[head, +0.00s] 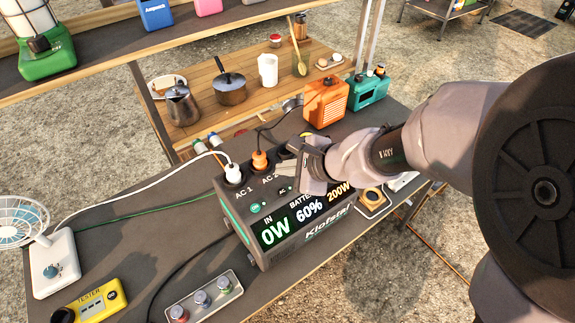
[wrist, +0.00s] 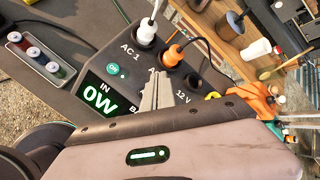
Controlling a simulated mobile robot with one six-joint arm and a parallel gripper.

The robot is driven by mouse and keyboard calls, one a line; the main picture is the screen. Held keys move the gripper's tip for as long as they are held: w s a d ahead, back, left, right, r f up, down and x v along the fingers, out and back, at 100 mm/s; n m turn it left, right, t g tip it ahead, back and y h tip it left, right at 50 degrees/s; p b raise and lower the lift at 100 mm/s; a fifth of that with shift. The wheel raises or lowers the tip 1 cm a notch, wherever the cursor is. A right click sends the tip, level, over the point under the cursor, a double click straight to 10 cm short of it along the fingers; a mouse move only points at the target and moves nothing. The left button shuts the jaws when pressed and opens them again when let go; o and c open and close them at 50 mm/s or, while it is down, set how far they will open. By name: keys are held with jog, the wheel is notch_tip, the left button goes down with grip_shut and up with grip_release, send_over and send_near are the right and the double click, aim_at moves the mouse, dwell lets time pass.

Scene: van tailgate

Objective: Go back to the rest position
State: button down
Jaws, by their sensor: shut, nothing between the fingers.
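My gripper (head: 300,178) is shut and empty, above the right part of the power station's (head: 262,243) sloped panel. In the wrist view its closed fingers (wrist: 157,92) stand in front of the panel and cover part of it; I cannot tell whether they touch it. A white plug (head: 233,174) sits at AC 1 and an orange plug (head: 260,160) at AC 2. The display reads IN 0W, battery 60% and 200W. My arm reaches in from the right.
A fan (head: 58,268), a yellow tester (head: 97,300) and a tray of small jars (head: 204,302) lie left and in front. An orange box (head: 325,103) and a teal box (head: 368,88) stand behind. Cables cross the table. A shelf (head: 110,50) rises at the back.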

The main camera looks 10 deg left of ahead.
jog(key=shift+r, duration=0.1)
jog(key=shift+r, duration=0.1)
jog(key=s+d+r+n, duration=0.4)
jog(key=r, duration=0.3)
jog(key=s+d+r+n+h, duration=0.1)
jog(key=s+d+n+h, duration=0.2)
jog(key=s+d, duration=0.3)
jog(key=s+d+r+n+t+h, duration=0.1)
jog(key=s+d+r+n+h, duration=0.1)
jog(key=s+d, duration=0.5)
jog(key=d+n+h, duration=0.1)
jog(key=d, duration=0.3)
jog(key=shift+d+r, duration=0.2)
jog(key=shift+d, duration=0.2)
